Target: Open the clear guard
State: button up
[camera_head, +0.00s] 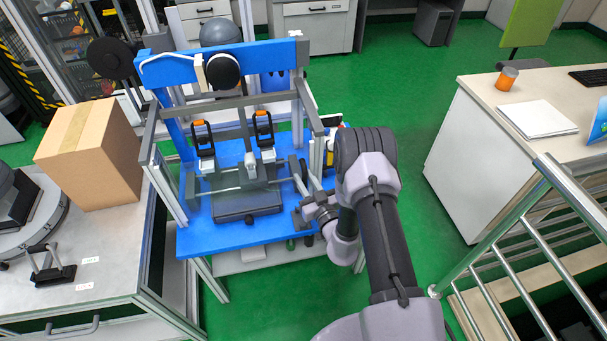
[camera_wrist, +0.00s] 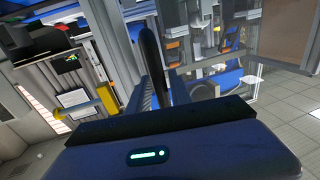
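The clear guard (camera_head: 228,180) is a see-through panel at the front of the blue drop tower (camera_head: 270,228). It stands in front of the orange-and-black clamps and seems closed, though its edges are hard to make out. My gripper (camera_head: 302,178) is at the right side of the tower, by the guard's right edge. In the wrist view my gripper's two ribbed fingers (camera_wrist: 160,90) stand a little apart, on either side of a dark upright bar (camera_wrist: 151,55), probably the guard's handle. Whether they press on it is not clear.
A metal post (camera_head: 317,160) of the frame stands close to my gripper. A cardboard box (camera_head: 92,152) sits on the left bench. A white cabinet (camera_head: 470,150) and a metal railing (camera_head: 500,235) are on the right. Green floor is free between the tower and the cabinet.

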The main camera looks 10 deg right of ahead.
jog(key=shift+s, duration=0.1)
grip_shut()
dwell(1.3)
